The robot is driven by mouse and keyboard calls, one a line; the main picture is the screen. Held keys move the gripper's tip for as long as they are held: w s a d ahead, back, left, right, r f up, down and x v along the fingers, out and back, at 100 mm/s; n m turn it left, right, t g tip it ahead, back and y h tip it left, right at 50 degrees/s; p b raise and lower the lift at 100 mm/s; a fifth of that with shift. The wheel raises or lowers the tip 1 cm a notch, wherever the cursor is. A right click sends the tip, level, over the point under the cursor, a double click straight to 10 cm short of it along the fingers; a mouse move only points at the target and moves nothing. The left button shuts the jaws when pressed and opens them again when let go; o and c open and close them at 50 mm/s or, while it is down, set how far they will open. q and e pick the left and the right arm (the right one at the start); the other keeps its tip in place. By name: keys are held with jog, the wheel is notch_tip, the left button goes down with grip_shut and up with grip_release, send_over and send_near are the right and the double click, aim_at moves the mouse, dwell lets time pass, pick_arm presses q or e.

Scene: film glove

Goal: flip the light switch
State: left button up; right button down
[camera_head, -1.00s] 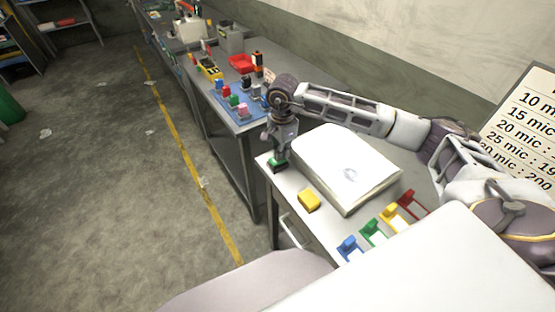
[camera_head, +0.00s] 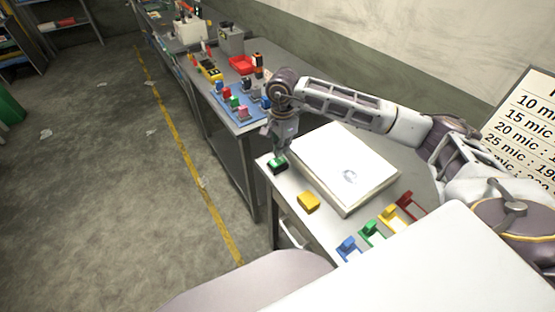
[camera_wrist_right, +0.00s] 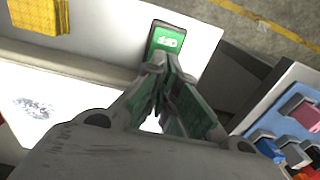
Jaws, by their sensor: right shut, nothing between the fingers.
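The light switch (camera_head: 278,165) is a small dark box with a green top near the table's left corner. In the right wrist view its green rocker (camera_wrist_right: 168,42) carries pale lettering that seems to read "OFF" upside down. My right gripper (camera_head: 279,152) points down at it from just above, shut and empty. In the right wrist view the closed fingertips (camera_wrist_right: 158,62) lie at the near edge of the green face; whether they touch it I cannot tell. My left gripper is not in view.
A white light box (camera_head: 345,165) lies right of the switch, with a yellow block (camera_head: 308,202) in front. Coloured stands (camera_head: 372,231) line the table's right part. A blue mat (camera_head: 240,105) with small items lies on the neighbouring bench.

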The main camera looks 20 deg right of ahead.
aim_at(281, 159)
jog(key=shift+r+p, duration=0.8)
jog(key=shift+r, duration=1.35)
jog(key=shift+f, duration=0.1)
